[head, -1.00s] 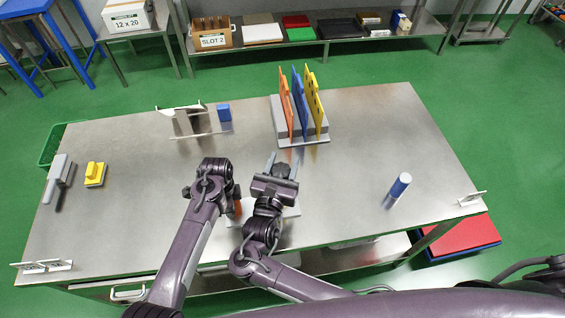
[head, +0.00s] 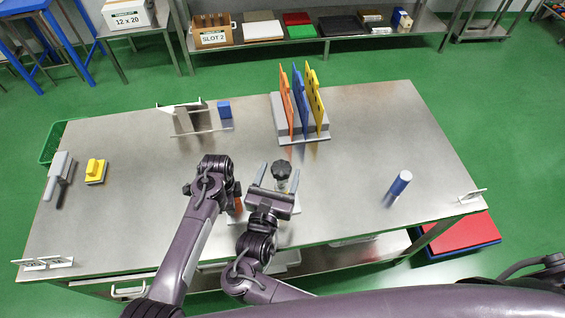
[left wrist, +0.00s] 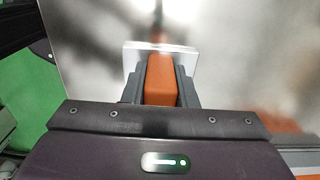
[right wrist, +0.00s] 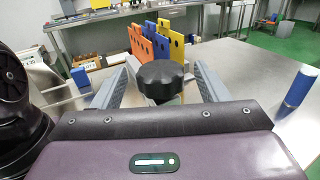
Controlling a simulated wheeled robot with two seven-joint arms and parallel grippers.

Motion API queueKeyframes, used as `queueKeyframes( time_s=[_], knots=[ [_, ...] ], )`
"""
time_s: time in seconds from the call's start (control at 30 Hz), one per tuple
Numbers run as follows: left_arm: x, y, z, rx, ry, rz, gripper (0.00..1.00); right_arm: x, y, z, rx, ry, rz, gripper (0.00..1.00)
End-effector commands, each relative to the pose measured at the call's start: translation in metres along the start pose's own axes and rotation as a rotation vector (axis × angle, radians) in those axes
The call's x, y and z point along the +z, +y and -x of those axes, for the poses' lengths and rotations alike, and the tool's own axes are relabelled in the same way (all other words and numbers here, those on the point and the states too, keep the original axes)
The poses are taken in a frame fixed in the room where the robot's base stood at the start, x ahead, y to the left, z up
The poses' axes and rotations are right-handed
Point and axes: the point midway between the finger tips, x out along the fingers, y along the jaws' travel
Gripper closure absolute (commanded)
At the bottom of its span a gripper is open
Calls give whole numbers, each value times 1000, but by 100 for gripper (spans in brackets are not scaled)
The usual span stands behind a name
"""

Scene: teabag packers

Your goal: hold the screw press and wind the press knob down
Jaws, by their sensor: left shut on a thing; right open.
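The screw press shows a black lobed knob (head: 281,170) on top and a pale base plate (head: 288,214) on the table near the front edge. Its orange part (left wrist: 160,80) is between the fingers of my left gripper (left wrist: 158,74), which is shut on it. My right gripper (head: 278,177) is open. In the right wrist view the knob (right wrist: 161,82) sits between its two spread fingers, with a gap on each side. The press's lower parts are mostly hidden by my right gripper.
A rack (head: 287,125) with orange, blue and yellow boards stands behind the press. A blue and white cylinder (head: 399,184) stands to the right. A yellow block (head: 95,170) and a grey piece (head: 56,176) lie at left. A blue block (head: 224,109) is at the back. The table's middle right is clear.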

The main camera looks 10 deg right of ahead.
Motion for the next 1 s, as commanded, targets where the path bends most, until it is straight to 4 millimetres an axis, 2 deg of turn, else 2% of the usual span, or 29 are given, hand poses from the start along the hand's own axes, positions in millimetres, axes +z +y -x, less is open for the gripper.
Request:
queueKeyframes(
  time_s=[0.1,0.23,0.57,0.67,0.77,0.83,1.0],
  knots=[
    [0,1,-1,3,-1,-1,100,0,0,18,0,2,-1,33],
    [0,1,-1,3,-1,-1,100,0,0,29,-1,1,0,33],
    [0,1,-1,3,-1,-1,100,1,0,31,-1,-2,0,33],
    [0,1,-1,3,-1,-1,100,7,3,24,13,-35,-16,33],
    [0,1,-1,3,-1,-1,100,30,12,5,62,-141,-72,33],
    [0,1,-1,3,-1,-2,100,57,24,-14,131,-263,-137,33],
    [0,1,-1,2,-1,-1,100,148,57,-58,424,-623,-335,33]
  ],
)
